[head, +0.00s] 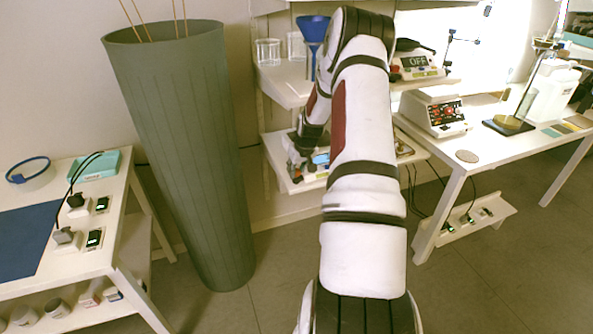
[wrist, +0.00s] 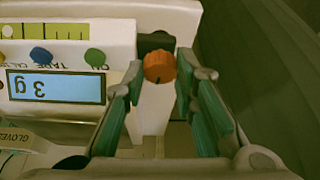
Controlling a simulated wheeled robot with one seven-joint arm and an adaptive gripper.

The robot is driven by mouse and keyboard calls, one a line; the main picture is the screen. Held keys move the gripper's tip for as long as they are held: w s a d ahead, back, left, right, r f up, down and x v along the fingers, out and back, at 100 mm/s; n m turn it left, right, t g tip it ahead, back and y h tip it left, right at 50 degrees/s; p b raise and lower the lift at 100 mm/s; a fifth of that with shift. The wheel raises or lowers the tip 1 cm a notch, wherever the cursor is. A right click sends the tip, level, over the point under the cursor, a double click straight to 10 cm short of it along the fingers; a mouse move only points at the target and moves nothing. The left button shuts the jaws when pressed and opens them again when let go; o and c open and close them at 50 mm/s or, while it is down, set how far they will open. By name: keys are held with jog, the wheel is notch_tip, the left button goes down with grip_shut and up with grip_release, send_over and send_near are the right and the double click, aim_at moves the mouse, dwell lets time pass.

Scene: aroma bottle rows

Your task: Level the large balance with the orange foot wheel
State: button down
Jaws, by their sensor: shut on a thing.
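The orange foot wheel (wrist: 159,67) is in the wrist view, at the right end of the white balance (wrist: 120,40). My gripper (wrist: 160,72) has its fingertips on both sides of the wheel and is shut on it. The balance's blue display (wrist: 55,87) appears upside down and reads 3 g. Above it is a yellow-green level strip (wrist: 60,31) with dark marks; a pale round bubble sits near its left end.
A tall green ribbed bin (head: 185,150) stands left of my arm, close to the shelf. An upper shelf (head: 285,85) with glassware and a blue funnel (head: 313,30) is above the gripper. A white table (head: 500,130) with instruments is at right. A glove box shows at the wrist view's lower left.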

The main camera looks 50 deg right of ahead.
jog(key=m+b, duration=0.1)
jog(key=m+g+h+b, duration=0.1)
jog(key=m+b, duration=0.2)
jog(key=m, duration=0.1)
jog(key=shift+w+a+f+h, duration=0.15)
jog(key=shift+w+a+h, duration=0.05)
jog(key=shift+w+h, duration=0.1)
jog(key=m+g+b, duration=0.1)
jog(key=m+b, duration=0.1)
jog(key=m, duration=0.1)
jog(key=m+g+b, duration=0.1)
jog(key=m, duration=0.1)
jog(key=shift+w+m+h+b, duration=0.15)
jog(key=shift+m+h+b, duration=0.25)
jog(key=m+g+b, duration=0.1)
jog(key=m, duration=0.2)
jog(key=m+g+b, duration=0.1)
jog(key=m, duration=0.2)
jog(key=shift+w+g+b, duration=0.2)
jog(key=shift+g+b, duration=0.15)
jog(key=shift+g, duration=0.05)
jog(key=m+b, duration=0.1)
jog(key=m, duration=0.1)
jog(key=m+g+y+b, duration=0.1)
jog(key=m, duration=0.2)
jog(key=shift+d+y, duration=0.1)
jog(key=shift+y, duration=0.2)
jog(key=shift+w+g, duration=0.1)
jog(key=shift+g, duration=0.2)
